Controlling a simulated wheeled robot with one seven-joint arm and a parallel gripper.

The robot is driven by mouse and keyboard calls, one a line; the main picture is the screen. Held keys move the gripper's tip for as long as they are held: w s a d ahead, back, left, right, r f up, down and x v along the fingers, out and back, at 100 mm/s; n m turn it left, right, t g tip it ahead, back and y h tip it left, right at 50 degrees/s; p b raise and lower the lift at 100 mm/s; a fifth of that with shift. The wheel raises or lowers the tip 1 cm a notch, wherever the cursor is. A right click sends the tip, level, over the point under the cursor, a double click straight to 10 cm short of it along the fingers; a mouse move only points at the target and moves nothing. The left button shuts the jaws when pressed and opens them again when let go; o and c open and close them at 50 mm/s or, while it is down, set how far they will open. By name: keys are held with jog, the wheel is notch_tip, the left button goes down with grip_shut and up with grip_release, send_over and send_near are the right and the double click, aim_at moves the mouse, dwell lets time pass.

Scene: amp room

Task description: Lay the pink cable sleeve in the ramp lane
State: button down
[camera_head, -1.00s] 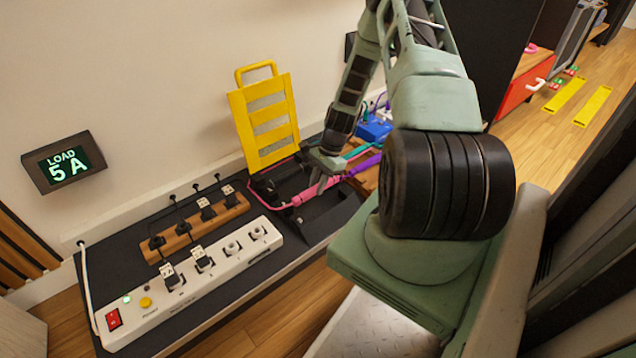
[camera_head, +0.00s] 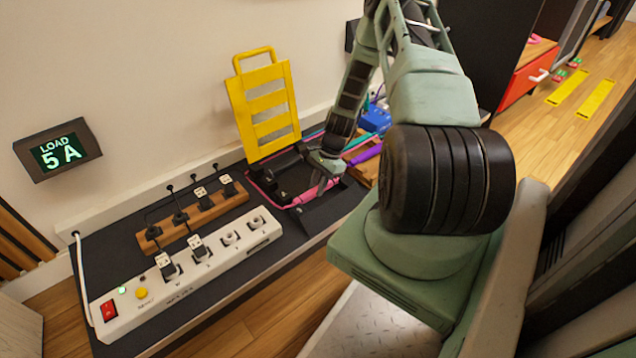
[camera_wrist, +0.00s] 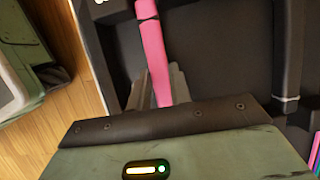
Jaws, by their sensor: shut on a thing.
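The pink cable sleeve (camera_head: 307,197) sits on the dark platform at the cable ramp, on a thin pink cable. My gripper (camera_head: 322,182) is shut on the sleeve near its right end. In the wrist view the sleeve (camera_wrist: 154,48) runs up and away from between my fingers (camera_wrist: 160,88). The black cable ramp (camera_head: 325,207) has its yellow slotted lid (camera_head: 264,109) standing open against the wall. My gripper and arm partly hide the lane, so I cannot tell whether the sleeve lies inside it.
A white power strip (camera_head: 185,280) with plugs and a wooden plug block (camera_head: 195,219) lie left of the ramp. A purple sleeve (camera_head: 366,153) and blue box (camera_head: 375,119) are behind my gripper. A load display (camera_head: 58,150) reads 5 A.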

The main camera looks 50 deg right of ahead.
jog(key=c, duration=1.2)
grip_release()
jog(key=p+v, duration=0.8)
jog(key=v, duration=0.9)
jog(key=shift+d+r, duration=0.15)
jog(key=shift+d, duration=0.05)
